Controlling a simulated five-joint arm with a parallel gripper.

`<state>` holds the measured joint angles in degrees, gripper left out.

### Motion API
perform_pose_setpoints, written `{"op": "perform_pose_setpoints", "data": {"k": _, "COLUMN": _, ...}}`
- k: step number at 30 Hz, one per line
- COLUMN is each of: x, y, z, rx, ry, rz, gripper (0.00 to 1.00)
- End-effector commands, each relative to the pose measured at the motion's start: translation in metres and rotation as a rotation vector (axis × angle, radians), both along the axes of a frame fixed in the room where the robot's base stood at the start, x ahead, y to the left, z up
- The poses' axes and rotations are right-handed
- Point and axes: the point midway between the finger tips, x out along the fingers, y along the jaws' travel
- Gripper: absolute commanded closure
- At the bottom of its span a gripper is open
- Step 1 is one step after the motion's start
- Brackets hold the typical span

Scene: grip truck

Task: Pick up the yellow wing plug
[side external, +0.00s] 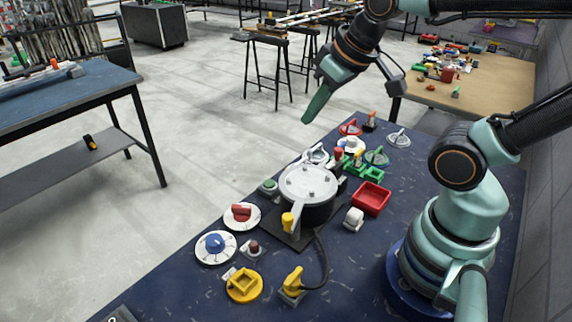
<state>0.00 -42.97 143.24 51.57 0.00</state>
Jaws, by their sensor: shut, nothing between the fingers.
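A yellow upright piece with a wing-like top (293,281) stands on a small grey base near the front of the dark blue table; it looks like the wing plug, though it is small in view. A dark cable runs close to it from the round grey-lidded device.
The grey-lidded device (308,184) stands mid-table with a yellow knob (288,222) at its front. A red tray (371,198), a red knob on a white disc (241,215) and a blue knob on a white disc (215,245) surround it. Several small parts crowd the far end.

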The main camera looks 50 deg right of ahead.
Motion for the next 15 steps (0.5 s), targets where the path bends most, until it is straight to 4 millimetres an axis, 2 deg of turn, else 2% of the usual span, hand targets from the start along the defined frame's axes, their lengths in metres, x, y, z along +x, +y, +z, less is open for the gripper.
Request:
{"op": "perform_pose_setpoints", "data": {"k": 10, "x": 0.0, "y": 0.0, "z": 0.0, "rx": 0.0, "ry": 0.0, "rz": 0.0, "gripper": 1.0}}
{"op": "perform_pose_setpoints", "data": {"k": 11, "x": 0.0, "y": 0.0, "z": 0.0, "rx": 0.0, "ry": 0.0, "rz": 0.0, "gripper": 0.96}}
{"op": "perform_pose_setpoints", "data": {"k": 15, "x": 0.0, "y": 0.0, "z": 0.0, "rx": 0.0, "ry": 0.0, "rz": 0.0, "gripper": 0.43}}
